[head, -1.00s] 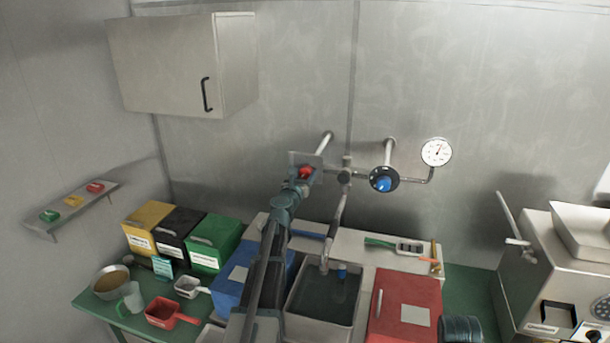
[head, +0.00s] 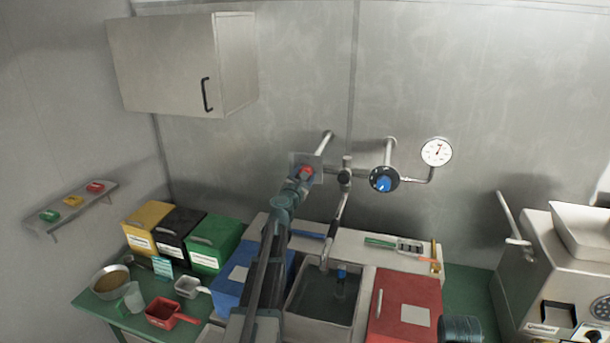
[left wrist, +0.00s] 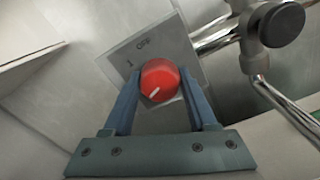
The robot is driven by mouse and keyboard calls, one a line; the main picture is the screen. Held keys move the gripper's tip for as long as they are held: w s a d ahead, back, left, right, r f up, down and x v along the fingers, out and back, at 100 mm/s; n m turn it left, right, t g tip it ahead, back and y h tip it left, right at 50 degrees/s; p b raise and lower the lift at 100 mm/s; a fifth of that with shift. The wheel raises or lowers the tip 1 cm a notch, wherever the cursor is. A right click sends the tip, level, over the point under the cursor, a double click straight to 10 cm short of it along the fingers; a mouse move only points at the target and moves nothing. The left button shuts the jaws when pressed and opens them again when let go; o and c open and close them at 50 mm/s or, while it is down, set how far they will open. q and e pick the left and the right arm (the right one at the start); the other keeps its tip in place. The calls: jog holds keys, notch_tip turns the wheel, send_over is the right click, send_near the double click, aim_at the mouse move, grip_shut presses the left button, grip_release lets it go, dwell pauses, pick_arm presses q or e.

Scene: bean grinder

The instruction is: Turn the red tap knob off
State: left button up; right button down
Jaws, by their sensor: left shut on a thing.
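The red tap knob (head: 307,170) sits on a square metal plate (left wrist: 112,58) on the wall pipe. In the left wrist view, the round red knob (left wrist: 160,74) has a white pointer mark directed to the lower left. The plate carries the word OFF and a short line mark, above and left of the knob. My left gripper (left wrist: 159,84) is shut on the knob, one blue-grey finger at each side. In the head view my left gripper (head: 302,181) reaches up to the plate. My right gripper is not in view.
A blue knob (head: 383,181) and a pressure gauge (head: 436,152) are on the pipes to the right. The spout (head: 335,222) hangs over a sink (head: 290,300) holding liquid. A wall cabinet (head: 170,65) is at upper left. Coloured bins stand left of my arm.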

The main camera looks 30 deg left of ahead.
pick_arm(q)
jog(key=m, duration=0.5)
jog(key=shift+m, duration=0.3)
jog(key=m, duration=1.6)
jog(key=shift+s+d+m, duration=0.1)
jog(key=shift+m, duration=0.2)
jog(key=o, duration=1.4)
jog(key=shift+c, duration=0.2)
